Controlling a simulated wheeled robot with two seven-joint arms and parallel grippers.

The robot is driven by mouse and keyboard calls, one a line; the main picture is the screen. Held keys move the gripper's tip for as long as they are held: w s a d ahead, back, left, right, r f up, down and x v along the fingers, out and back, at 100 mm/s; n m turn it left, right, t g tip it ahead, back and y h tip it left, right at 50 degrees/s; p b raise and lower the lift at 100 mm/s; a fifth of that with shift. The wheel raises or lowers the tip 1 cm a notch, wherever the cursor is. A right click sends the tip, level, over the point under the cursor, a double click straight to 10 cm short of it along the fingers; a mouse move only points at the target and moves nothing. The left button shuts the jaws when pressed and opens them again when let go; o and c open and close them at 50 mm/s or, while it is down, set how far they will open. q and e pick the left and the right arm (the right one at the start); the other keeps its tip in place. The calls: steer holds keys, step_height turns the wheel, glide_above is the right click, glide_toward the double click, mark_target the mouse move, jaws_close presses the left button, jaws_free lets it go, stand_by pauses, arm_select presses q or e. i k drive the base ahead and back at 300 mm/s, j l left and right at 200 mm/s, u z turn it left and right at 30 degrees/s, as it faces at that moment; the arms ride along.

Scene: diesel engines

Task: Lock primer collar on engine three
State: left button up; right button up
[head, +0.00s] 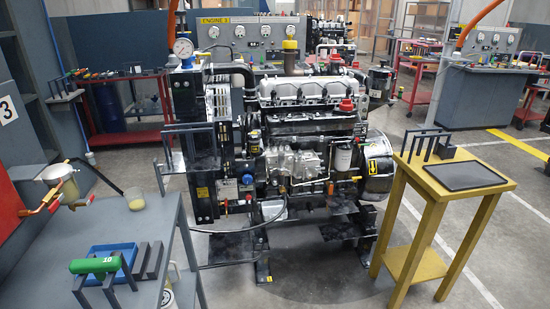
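A diesel engine (305,130) stands on a dark stand in the middle of the head view. A yellow sign (213,20) reading "ENGINE 3" is on the grey console behind it. A yellow cap (290,45) and a red cap (346,105) sit higher up. I cannot tell which small part is the primer collar, nor whether it is locked. Neither of my grippers is in view.
A yellow stand (440,200) at right carries a black pad (467,176).

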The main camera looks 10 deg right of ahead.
mark_target(284, 170)
steer(key=i+l+u, duration=0.3)
steer(key=l, duration=0.3)
steer(key=i+l+u, duration=0.3)
steer(key=l, duration=0.35)
steer(key=i+l+u, duration=0.15)
steer(key=l, duration=0.25)
steer(key=i+l+u, duration=0.15)
steer(key=l, duration=0.2)
